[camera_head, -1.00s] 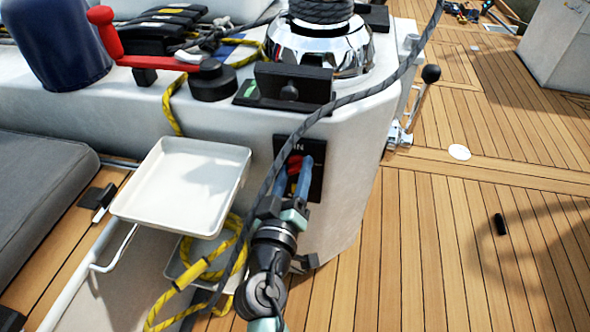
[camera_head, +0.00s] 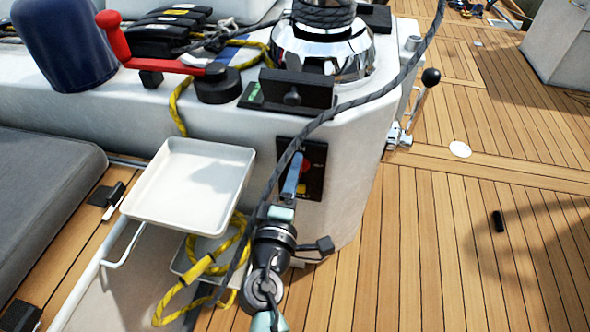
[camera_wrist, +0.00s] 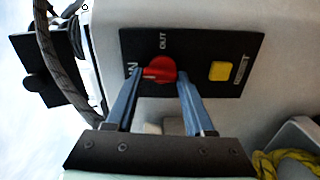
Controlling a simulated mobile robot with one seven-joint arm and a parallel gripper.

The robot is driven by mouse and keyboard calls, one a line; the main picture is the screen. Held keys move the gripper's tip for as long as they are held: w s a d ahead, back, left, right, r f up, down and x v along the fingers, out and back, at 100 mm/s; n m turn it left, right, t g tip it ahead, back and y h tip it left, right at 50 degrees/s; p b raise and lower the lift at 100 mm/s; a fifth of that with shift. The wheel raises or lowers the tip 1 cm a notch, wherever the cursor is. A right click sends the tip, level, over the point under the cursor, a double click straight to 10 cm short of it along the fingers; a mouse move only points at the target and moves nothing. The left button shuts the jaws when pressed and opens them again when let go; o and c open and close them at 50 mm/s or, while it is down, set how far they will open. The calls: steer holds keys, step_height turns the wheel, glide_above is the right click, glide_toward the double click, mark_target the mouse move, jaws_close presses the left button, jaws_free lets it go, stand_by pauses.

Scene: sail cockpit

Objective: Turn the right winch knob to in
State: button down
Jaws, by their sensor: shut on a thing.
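The winch control panel (camera_head: 314,183) is a black plate on the white side of the cockpit block. In the wrist view the panel (camera_wrist: 205,62) carries a red knob (camera_wrist: 160,68), the words IN and OUT, and a yellow button (camera_wrist: 219,71) beside RESET. IN reads at the knob's left and OUT above it. My gripper (camera_wrist: 157,76) has its blue fingers on either side of the red knob, shut on it. In the head view my gripper (camera_head: 294,175) covers part of the panel, and the knob (camera_head: 305,166) shows only in part. Its exact pointing is unclear.
A grey rope (camera_head: 345,108) hangs across just in front of the panel, close to my gripper. A white tray (camera_head: 150,206) and yellow rope (camera_head: 236,240) lie left of my arm. A chrome winch (camera_head: 322,50) stands above. Teak deck (camera_head: 440,240) at right is mostly clear.

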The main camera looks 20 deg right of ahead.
steer(key=shift+n, duration=0.6)
steer(key=shift+c, duration=1.4)
jaws_free()
steer(key=p+v, duration=0.1)
steer(key=v, duration=1.2)
